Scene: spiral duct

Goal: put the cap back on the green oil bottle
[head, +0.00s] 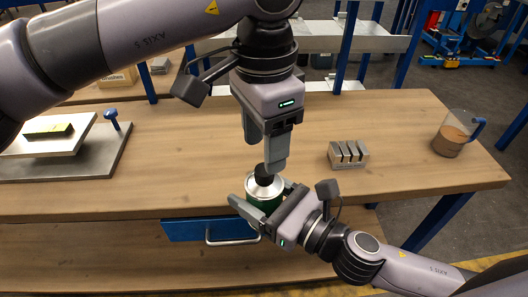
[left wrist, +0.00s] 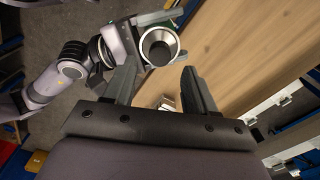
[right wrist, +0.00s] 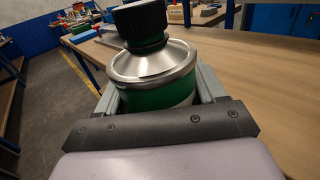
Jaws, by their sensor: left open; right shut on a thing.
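The green oil bottle (head: 266,190) has a silver shoulder and a green body. My right gripper (head: 262,201) is shut around its body and holds it by the table's front edge. The black cap (right wrist: 143,24) sits on top of the bottle's neck in the right wrist view, looking upright; whether it is screwed down I cannot tell. My left gripper (head: 270,160) points down just above the cap, its fingers apart. In the left wrist view the bottle's silver top (left wrist: 146,40) and dark cap (left wrist: 160,50) show beyond the open fingers (left wrist: 160,80).
A slotted metal block (head: 348,156) and a clear jug with brown liquid (head: 452,138) stand on the wooden table (head: 410,125) to the right. A metal plate stand (head: 75,160) with a blue knob is at left. A blue drawer (head: 190,230) hangs below the front edge.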

